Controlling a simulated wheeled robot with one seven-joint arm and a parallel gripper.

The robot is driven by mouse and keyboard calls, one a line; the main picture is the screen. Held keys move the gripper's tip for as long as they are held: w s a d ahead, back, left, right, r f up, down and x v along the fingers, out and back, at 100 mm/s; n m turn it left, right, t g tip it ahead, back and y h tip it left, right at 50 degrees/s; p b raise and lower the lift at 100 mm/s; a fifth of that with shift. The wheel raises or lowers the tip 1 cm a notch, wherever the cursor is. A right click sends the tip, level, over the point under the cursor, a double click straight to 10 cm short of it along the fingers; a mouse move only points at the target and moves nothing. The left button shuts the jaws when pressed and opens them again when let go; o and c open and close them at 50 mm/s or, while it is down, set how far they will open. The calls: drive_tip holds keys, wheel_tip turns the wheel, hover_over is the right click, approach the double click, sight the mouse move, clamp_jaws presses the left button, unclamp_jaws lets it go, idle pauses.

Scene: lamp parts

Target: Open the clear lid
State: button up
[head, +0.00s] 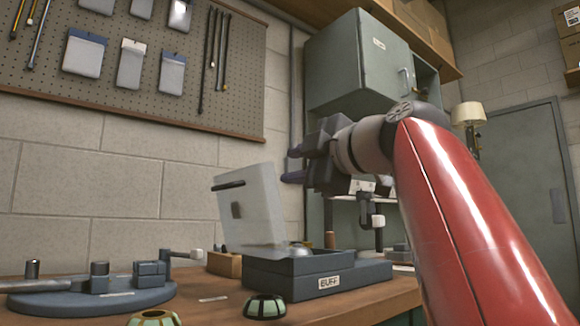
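The clear lid (259,211) is a see-through panel with a dark handle bar (229,185) near its upper left corner. It stands raised and slightly tilted above the dark blue-grey box (290,274) marked "BUFF". Its lower edge meets the left part of the box; the hinge itself is not clear to see. My gripper (291,165) is up and to the right of the lid, pointing left. Its two dark fingers are apart with nothing between them. The fingertips look close to the lid's upper right edge; I cannot tell whether they touch it.
A round blue-grey fixture (92,297) stands at the left of the wooden bench (212,310). Two small green-and-cream pots stand at the front, one (264,306) near the box. A grey cabinet (360,62) hangs behind my arm. A lamp (469,114) stands at the right.

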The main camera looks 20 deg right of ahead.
drive_tip(key=shift+v, duration=1.9)
